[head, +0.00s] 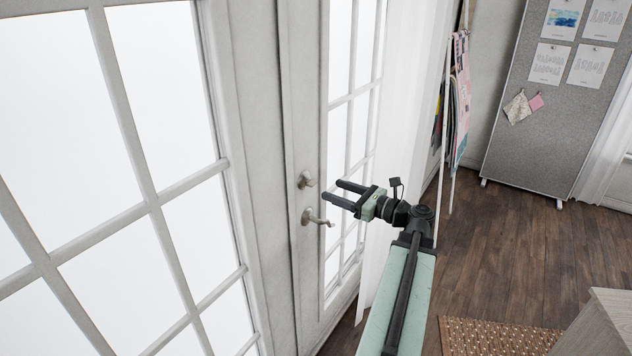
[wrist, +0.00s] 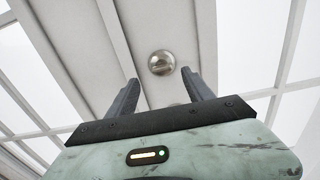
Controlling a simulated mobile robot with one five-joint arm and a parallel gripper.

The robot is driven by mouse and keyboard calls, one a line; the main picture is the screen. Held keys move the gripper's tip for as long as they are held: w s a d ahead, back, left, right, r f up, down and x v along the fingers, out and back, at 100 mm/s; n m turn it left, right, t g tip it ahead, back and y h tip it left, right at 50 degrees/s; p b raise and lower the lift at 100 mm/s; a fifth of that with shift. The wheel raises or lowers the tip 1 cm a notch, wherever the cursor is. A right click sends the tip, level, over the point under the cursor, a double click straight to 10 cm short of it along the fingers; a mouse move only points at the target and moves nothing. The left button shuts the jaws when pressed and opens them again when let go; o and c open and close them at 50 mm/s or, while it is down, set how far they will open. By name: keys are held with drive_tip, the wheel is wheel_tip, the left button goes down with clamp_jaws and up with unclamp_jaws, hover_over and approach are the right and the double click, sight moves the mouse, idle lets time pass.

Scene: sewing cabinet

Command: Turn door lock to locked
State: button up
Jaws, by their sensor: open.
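The door lock (head: 306,180) is a small metal thumb-turn on the white glass-paned door, above the lever handle (head: 315,218). In the wrist view the lock (wrist: 161,63) shows as a round metal knob just beyond and between the fingertips. My gripper (head: 332,190) is open and empty, its two dark fingers pointing at the door just right of the lock. The gripper (wrist: 160,88) also shows in the wrist view, with its fingers apart and a gap to the lock. The handle is mostly hidden there behind the gripper. I cannot tell the exact angle of the thumb-turn.
A second glass-paned door (head: 150,200) fills the left side. A white curtain (head: 405,110) hangs to the right of the lock door, close behind my arm. A rack of fabrics (head: 459,95), a grey pinboard (head: 530,150) and a rug (head: 495,337) are farther right. Wooden floor (head: 500,240) is open between.

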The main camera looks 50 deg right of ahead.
sight(315, 183)
drive_tip(key=w, duration=0.4)
drive_tip(key=w+a, duration=0.1)
drive_tip(key=w, duration=0.2)
drive_tip(key=shift+w, duration=0.1)
drive_tip(key=shift+c, duration=0.3)
